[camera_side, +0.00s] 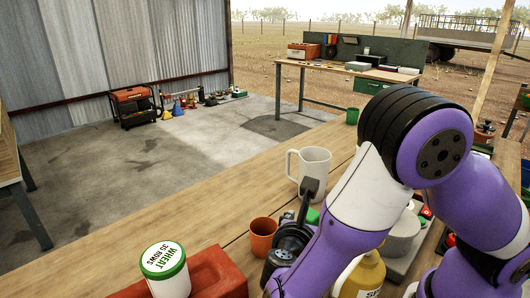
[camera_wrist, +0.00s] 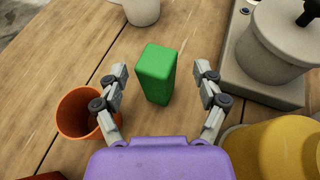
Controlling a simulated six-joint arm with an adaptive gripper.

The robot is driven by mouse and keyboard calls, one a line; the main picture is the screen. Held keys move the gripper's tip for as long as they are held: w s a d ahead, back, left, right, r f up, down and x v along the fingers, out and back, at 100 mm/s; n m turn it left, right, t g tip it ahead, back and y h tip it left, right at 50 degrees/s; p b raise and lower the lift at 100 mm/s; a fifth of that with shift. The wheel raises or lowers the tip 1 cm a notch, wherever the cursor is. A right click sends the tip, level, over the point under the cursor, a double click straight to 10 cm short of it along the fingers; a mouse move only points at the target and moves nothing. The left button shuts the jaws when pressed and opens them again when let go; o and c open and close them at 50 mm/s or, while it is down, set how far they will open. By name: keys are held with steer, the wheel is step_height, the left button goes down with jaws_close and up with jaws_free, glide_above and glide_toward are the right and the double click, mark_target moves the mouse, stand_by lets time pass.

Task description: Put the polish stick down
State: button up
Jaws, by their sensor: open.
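The polish stick appears to be the green block (camera_wrist: 157,72) standing upright on the wooden bench in the wrist view. In the side view only a bit of green (camera_side: 313,215) shows behind my gripper (camera_side: 303,208). In the wrist view my gripper (camera_wrist: 162,78) is open, with one finger on each side of the block and a visible gap on both sides. Nothing is held. The block's base seems to rest on the bench top (camera_wrist: 60,60).
An orange cup (camera_side: 262,236) stands close to the left finger. A pale mug (camera_side: 310,167) stands beyond the block. A grey pot (camera_wrist: 275,45) on a grey base and a yellow container (camera_wrist: 278,155) are at the right.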

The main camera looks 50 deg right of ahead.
steer(key=x, duration=0.4)
steer(key=shift+d+f, duration=0.15)
steer(key=shift+d, duration=0.15)
jaws_close()
stand_by(0.3)
